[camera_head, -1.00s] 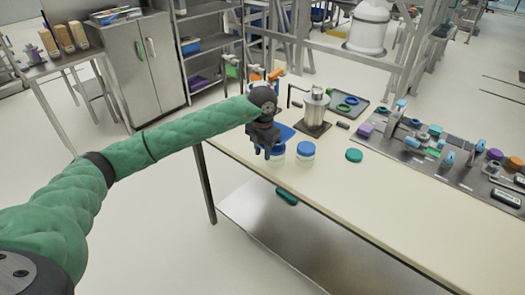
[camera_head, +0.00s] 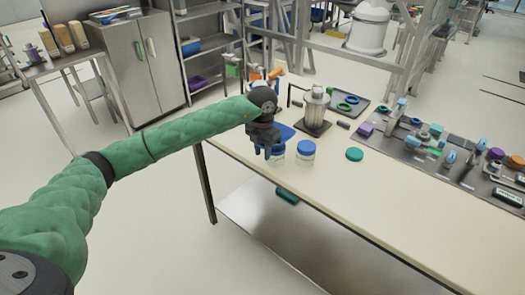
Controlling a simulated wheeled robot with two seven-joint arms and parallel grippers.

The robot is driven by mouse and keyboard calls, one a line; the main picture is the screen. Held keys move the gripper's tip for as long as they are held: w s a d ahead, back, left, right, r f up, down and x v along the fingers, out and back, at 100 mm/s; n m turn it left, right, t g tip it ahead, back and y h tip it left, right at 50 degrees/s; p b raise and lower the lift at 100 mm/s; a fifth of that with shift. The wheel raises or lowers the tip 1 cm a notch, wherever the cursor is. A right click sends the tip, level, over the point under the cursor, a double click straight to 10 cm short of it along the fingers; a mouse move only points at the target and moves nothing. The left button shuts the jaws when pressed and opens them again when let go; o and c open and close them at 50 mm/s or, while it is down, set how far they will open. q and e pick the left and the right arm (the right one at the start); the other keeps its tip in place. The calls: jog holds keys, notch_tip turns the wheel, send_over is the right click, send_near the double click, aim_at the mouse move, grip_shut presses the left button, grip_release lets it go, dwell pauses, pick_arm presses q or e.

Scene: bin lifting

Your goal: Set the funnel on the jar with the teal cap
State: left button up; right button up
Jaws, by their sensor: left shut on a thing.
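My left gripper (camera_head: 265,153) points down at the table's far left corner. It is shut at the left blue-capped jar (camera_head: 278,157), on its left side, and hides part of it. The exact contact is too small to see. A second clear jar with a blue cap (camera_head: 306,148) stands just right of it, upright and apart. A round teal cap (camera_head: 354,154) shows farther right on the table; no jar body is visible under it. I cannot make out a funnel. My right gripper is out of view.
A blue flat piece (camera_head: 287,131) lies behind the gripper. A metal canister (camera_head: 315,108) on a dark base stands behind the jars, with a dark tray (camera_head: 346,105) holding green rings beyond. A cluttered grey panel (camera_head: 425,150) lies to the right. The table's front (camera_head: 400,215) is clear.

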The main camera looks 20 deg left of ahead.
pick_arm(q)
jog(key=shift+f+b, duration=0.2)
jog(key=shift+b, duration=0.25)
dwell(0.3)
jog(key=o, duration=1.5)
jog(key=shift+o, duration=0.2)
jog(key=shift+r, duration=0.2)
jog(key=shift+r+p, duration=0.7)
jog(key=shift+r, duration=2.4)
